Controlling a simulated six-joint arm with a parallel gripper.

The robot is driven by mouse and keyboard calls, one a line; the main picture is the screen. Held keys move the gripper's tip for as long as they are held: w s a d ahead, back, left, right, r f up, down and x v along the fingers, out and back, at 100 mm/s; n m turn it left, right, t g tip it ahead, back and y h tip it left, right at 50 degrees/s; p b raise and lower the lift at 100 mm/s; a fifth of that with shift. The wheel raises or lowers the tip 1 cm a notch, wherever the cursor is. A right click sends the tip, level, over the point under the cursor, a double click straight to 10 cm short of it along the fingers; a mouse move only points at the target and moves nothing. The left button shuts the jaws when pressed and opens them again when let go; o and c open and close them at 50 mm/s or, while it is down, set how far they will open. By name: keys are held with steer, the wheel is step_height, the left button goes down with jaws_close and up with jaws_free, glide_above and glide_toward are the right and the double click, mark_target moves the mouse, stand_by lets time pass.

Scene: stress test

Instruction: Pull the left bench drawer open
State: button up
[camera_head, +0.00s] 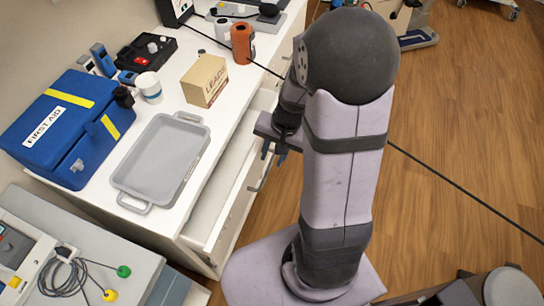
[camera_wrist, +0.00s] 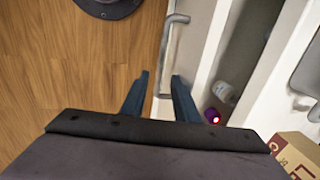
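The white bench (camera_head: 140,212) runs along the left of the head view. Its near drawer (camera_head: 225,200) stands partly open, with a gap showing between its front and the bench top. The drawer's grey bar handle (camera_wrist: 170,50) is in the wrist view, upper middle, and partly in the head view (camera_head: 263,178). My gripper (camera_head: 273,153) is beside the drawer front, by the far end of the handle. In the wrist view its two blue fingers (camera_wrist: 160,76) are apart, and the handle's lower end shows between them. I cannot tell whether they touch it.
Inside the drawer are a whitish bottle (camera_wrist: 223,91) and a purple object (camera_wrist: 212,116). On the bench are a grey tray (camera_head: 160,160), a blue first-aid bag (camera_head: 65,125), a cardboard box (camera_head: 204,80) and an orange container (camera_head: 242,43). The wooden floor (camera_head: 460,120) at right is mostly clear.

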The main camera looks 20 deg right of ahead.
steer(key=r, duration=0.5)
steer(key=shift+s+d+r, duration=0.1)
steer(key=shift+s+d, duration=0.25)
steer(key=shift+p, duration=0.3)
steer(key=shift+w+a+f+p, duration=0.15)
steer(key=shift+w+f, duration=0.1)
steer(key=shift+f, duration=0.95)
steer(key=shift+w+f+p, duration=0.2)
steer(key=shift+f, duration=1.05)
steer(key=shift+w+a+f+p, duration=0.15)
steer(key=shift+w+f, duration=0.1)
steer(key=shift+f, duration=0.95)
steer(key=shift+d, duration=0.1)
jaws_close()
